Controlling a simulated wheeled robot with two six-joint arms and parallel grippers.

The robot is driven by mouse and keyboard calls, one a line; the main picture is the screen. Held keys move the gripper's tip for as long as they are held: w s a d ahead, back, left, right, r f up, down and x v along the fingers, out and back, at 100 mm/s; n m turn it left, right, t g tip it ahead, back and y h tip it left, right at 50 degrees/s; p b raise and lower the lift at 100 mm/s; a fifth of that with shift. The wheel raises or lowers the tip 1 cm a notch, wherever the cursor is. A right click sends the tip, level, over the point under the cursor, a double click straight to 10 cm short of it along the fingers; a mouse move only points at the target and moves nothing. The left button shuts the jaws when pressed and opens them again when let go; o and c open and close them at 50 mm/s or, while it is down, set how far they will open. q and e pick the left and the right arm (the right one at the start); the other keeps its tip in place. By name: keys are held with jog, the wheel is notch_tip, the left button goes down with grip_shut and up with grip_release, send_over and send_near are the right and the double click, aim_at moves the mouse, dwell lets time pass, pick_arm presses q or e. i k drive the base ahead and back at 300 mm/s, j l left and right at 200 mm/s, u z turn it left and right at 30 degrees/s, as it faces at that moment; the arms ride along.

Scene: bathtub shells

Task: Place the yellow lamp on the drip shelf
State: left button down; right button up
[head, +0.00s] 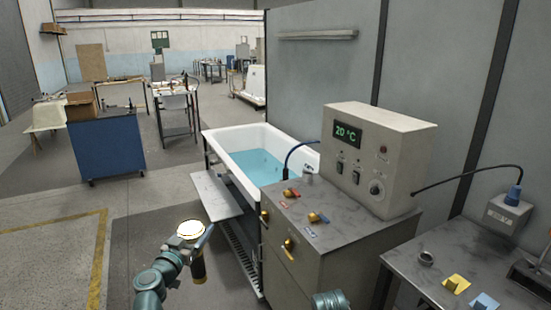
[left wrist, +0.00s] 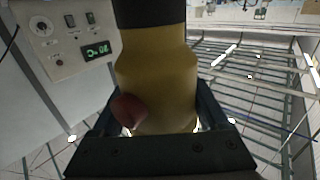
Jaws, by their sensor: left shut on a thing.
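The yellow lamp (head: 190,230) is in my left gripper (head: 201,243), upright in the head view, with its pale round end up and its dark end down. In the left wrist view the lamp's yellow body (left wrist: 157,75) with a red button stands between the two fingers, which close on it from both sides. The drip shelf (head: 213,194), a flat grey ledge along the near side of the bathtub, is bare. The lamp is in front of it in the picture, apart from it.
The white bathtub (head: 212,143) holds blue water. A grey control cabinet (head: 325,225) with knobs and a temperature box (head: 385,150) stands right of it. A slatted rack (head: 243,255) is below the shelf. A blue cart (head: 106,148) is farther left. The floor at left is clear.

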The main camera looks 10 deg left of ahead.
aim_at(223, 212)
jog(key=i+j+u, duration=0.25)
jog(key=u, duration=0.15)
jog(key=i+j+u, duration=0.15)
jog(key=i+u, duration=0.2)
jog(key=i+j+u, duration=0.1)
jog(key=i+u, duration=0.15)
jog(key=u, duration=0.15)
jog(key=i+j+z, duration=0.2)
jog(key=i, duration=0.25)
jog(key=i+z, duration=0.2)
jog(key=i, duration=0.25)
jog(key=i+j+z, duration=0.15)
jog(key=i+z, duration=0.25)
jog(key=i+j+z, duration=0.15)
jog(key=z, duration=0.2)
jog(key=i+j+z, duration=0.2)
jog(key=j+z, duration=0.2)
jog(key=i+j+z, duration=0.2)
jog(key=j+z, duration=0.3)
jog(key=j, duration=0.15)
jog(key=i+j+z, duration=0.15)
jog(key=j, duration=0.1)
